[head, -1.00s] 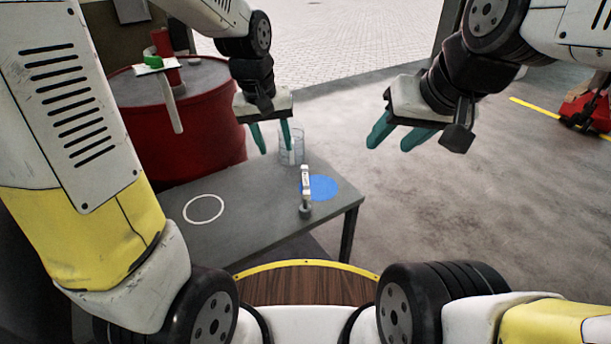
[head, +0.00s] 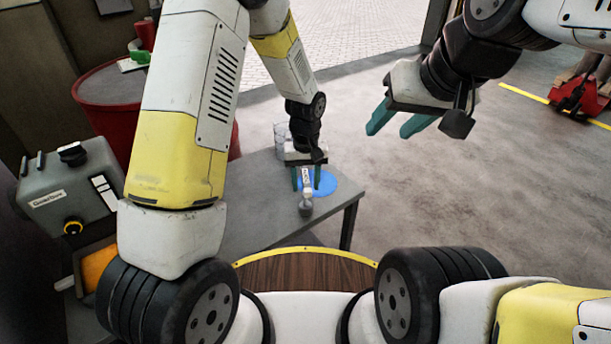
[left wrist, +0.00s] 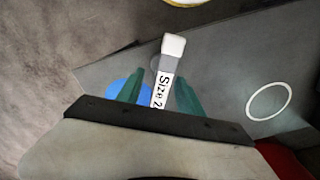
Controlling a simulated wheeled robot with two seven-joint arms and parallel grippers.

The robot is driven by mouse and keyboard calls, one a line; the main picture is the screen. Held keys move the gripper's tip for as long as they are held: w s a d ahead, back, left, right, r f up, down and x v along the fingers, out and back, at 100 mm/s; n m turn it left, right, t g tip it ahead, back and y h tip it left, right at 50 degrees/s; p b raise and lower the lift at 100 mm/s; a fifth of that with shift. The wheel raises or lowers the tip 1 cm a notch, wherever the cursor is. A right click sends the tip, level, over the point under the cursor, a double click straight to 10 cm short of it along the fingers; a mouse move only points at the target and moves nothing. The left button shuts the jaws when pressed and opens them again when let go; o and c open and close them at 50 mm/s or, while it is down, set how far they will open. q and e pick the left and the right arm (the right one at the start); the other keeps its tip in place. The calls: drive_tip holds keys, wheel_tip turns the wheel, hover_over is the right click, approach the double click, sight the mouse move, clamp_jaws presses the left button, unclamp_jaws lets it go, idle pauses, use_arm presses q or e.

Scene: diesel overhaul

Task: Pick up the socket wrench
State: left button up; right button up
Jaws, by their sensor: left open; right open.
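The socket wrench (head: 307,199) is on the grey table, with a white labelled handle and a rounded grey end toward me. In the left wrist view the wrench (left wrist: 161,90) shows a label reading "Size 2", partly cut off, and a pale end. My left gripper (head: 306,180) is open, its teal fingers on either side of the handle. The left wrist view shows a finger on each side (left wrist: 158,90); I cannot tell whether they touch the handle. My right gripper (head: 390,128) is open and empty, raised to the right of the table.
The grey table (head: 255,205) carries a blue disc (head: 329,183) and a clear container (head: 281,137), partly hidden. A white ring (left wrist: 248,104) marks the tabletop. A red drum (head: 100,118) and a grey gearbox unit (head: 45,187) stand left.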

sight(306, 206)
use_arm(q)
wheel_tip(306, 206, down, 2)
drive_tip(key=shift+f, duration=0.25)
clamp_jaws()
idle(1.3)
